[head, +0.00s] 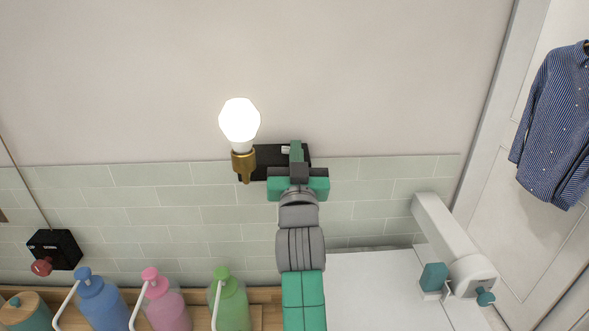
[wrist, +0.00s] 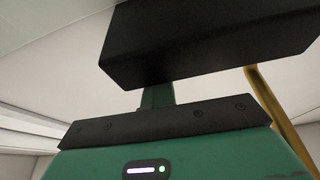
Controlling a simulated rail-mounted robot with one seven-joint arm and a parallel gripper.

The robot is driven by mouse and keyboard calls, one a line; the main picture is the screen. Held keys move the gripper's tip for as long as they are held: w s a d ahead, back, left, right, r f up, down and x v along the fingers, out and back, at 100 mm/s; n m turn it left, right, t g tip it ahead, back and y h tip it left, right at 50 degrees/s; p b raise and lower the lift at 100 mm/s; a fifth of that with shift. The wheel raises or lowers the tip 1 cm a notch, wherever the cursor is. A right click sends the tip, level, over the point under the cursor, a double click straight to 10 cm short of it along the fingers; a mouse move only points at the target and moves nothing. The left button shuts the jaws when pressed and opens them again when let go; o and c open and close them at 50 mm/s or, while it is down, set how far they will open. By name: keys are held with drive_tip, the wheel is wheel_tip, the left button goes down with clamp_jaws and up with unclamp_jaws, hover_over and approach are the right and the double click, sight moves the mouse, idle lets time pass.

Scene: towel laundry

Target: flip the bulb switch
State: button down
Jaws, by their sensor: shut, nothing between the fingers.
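The light bulb (head: 239,121) shows bright white above a brass holder (head: 243,164) on the wall in the head view. A black switch box (head: 270,157) is fixed to the wall just right of the holder. A small white switch piece (head: 286,150) shows at its top. My gripper (head: 296,150) is shut and empty, its green fingers upright in front of the box's right part, beside the white piece. In the wrist view, the shut fingers (wrist: 157,96) reach up behind the box's lower edge, so their tips are hidden. I cannot tell whether they touch the switch.
Blue (head: 101,302), pink (head: 164,304) and green (head: 231,303) pump bottles stand at lower left. A black wall box with a red knob (head: 41,266) is farther left. A white board-like surface (head: 375,290) lies at lower right. A blue shirt (head: 560,125) hangs at right.

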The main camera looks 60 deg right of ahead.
drive_tip(key=shift+w+d+f, duration=0.1)
drive_tip(key=shift+f, duration=0.4)
drive_tip(key=r+p, duration=0.2)
drive_tip(key=r, duration=0.1)
drive_tip(key=r+p, duration=0.1)
drive_tip(key=shift+s+r, duration=0.2)
drive_tip(key=shift+s, duration=0.05)
drive_tip(key=b+v, duration=0.2)
drive_tip(key=v, duration=0.8)
drive_tip(key=shift+r+b, duration=0.3)
drive_tip(key=shift+b, duration=0.1)
